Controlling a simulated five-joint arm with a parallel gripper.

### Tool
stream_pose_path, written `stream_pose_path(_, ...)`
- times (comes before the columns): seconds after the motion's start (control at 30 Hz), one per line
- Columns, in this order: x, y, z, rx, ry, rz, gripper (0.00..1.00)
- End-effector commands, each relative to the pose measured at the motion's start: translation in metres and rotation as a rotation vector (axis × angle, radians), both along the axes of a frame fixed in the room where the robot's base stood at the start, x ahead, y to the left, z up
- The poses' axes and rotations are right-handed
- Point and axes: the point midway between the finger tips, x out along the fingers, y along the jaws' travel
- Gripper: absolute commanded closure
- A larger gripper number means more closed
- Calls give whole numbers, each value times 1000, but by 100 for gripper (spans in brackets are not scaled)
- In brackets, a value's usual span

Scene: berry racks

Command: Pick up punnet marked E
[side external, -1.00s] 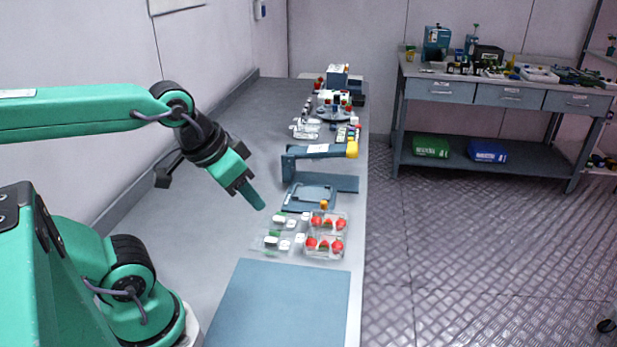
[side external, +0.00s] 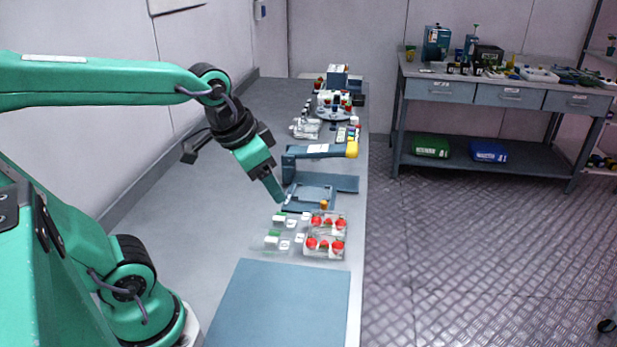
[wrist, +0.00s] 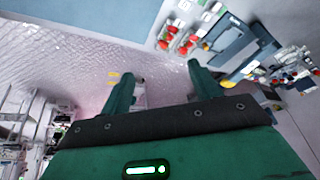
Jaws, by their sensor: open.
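Two clear punnets of red berries, a far one (side external: 328,222) and a near one (side external: 325,246), sit side by side at the right edge of the bench. White-labelled clear pieces (side external: 277,241) lie just left of them. I cannot read any letter, so I cannot tell which punnet is E. My gripper (side external: 279,199) is in the air left of and above the punnets, apart from them. In the wrist view my gripper (wrist: 160,72) has its two fingers spread with nothing between them; the red berries (wrist: 167,42) show beyond, upper right.
A blue mat (side external: 278,305) lies bare in front of the punnets. Behind them stand a blue-grey frame (side external: 309,196) and a blue fixture with a yellow end (side external: 320,151). More items crowd the bench's far end.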

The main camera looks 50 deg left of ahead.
Motion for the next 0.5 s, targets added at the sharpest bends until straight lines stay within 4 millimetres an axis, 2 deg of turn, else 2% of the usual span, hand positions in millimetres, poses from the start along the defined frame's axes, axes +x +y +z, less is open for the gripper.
stream_pose_path(0.27,48,11,-7,53,88,-116,38)
stream_pose_path(0.5,90,22,-23,88,159,-221,38)
